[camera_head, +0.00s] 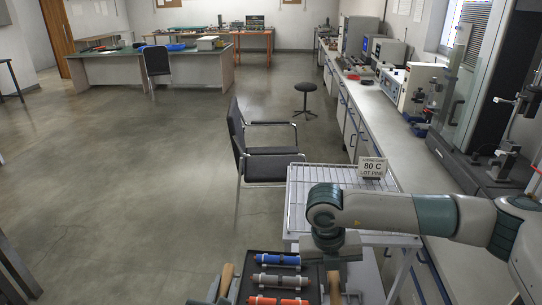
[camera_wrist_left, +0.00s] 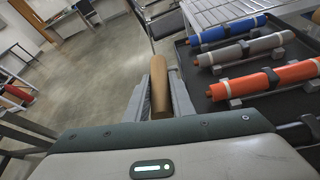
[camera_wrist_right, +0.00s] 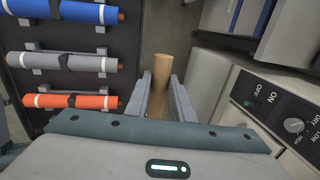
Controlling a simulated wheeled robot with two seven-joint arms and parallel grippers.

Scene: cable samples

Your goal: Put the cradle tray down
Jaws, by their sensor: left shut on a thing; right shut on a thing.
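The cradle tray (camera_head: 280,270) is dark and holds a blue cable sample (camera_head: 277,259), a grey one (camera_head: 280,280) and an orange one (camera_head: 278,300) lying across pale cradles. It has a wooden handle at each side. My left gripper (camera_wrist_left: 160,95) is shut on the left handle (camera_wrist_left: 160,88). My right gripper (camera_wrist_right: 160,98) is shut on the right handle (camera_wrist_right: 162,70). The tray hangs between both grippers, in front of the wire rack (camera_head: 310,190). Its near end is cut off by the head view's bottom edge.
A sign (camera_head: 372,167) reading 80 C stands on the wire rack's far right part. My right arm crosses over the rack's near right side. A long bench (camera_head: 430,160) with instruments runs along the right. Open floor lies left.

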